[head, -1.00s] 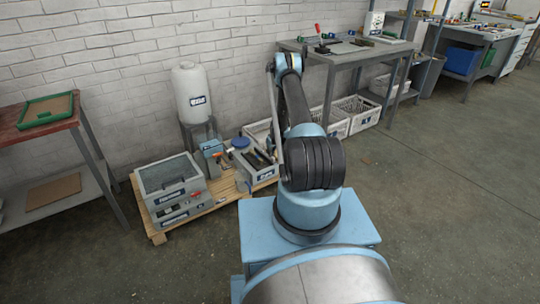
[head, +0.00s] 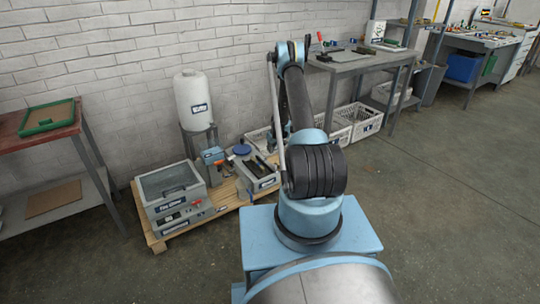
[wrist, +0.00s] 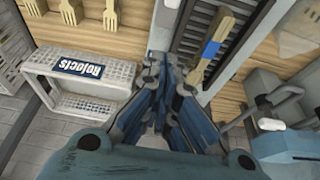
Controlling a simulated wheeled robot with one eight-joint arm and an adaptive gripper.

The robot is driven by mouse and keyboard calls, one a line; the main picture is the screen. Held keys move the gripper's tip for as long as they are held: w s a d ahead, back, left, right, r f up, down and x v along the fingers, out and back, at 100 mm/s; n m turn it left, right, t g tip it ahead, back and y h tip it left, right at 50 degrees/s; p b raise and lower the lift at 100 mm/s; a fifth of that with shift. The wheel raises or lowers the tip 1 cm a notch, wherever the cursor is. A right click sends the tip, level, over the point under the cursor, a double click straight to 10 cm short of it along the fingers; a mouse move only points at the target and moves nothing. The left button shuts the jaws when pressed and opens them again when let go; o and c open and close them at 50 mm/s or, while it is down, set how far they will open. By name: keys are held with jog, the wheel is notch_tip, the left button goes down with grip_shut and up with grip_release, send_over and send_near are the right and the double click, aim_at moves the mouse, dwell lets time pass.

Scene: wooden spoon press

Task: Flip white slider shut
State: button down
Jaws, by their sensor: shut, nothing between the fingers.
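A wooden utensil with a blue band (wrist: 210,50) lies just right of the tips. A white crate labelled Rejects (wrist: 85,70) is to their left.
A white tank (head: 192,98) stands behind. White crates (head: 357,119) sit under a grey table (head: 360,60). Floor is clear at right.

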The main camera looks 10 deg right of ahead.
jog(key=shift+s+d+r, duration=0.2)
jog(key=shift+r, duration=0.35)
jog(key=w+a+r+v, duration=0.1)
jog(key=w+a+v, duration=0.1)
jog(key=v, duration=1.1)
jog(key=s+a+r+m, duration=0.1)
jog(key=s+r, duration=0.9)
jog(key=r, duration=0.4)
jog(key=s+r+m, duration=0.1)
jog(key=s+r, duration=1)
jog(key=r, duration=0.3)
jog(key=s+r+m+h, duration=0.1)
jog(key=s+r, duration=0.2)
jog(key=s, duration=0.7)
jog(key=s+r+m, duration=0.1)
jog(key=s+r, duration=0.2)
jog(key=s, duration=0.7)
jog(key=s+f, duration=0.3)
jog(key=s, duration=0.7)
jog(key=s+f+m+g, duration=0.1)
jog(key=s+f, duration=0.2)
jog(key=s, duration=0.7)
jog(key=shift+s+f+h, duration=0.15)
jog(key=shift+s+h, duration=0.05)
jog(key=shift+h, duration=0.1)
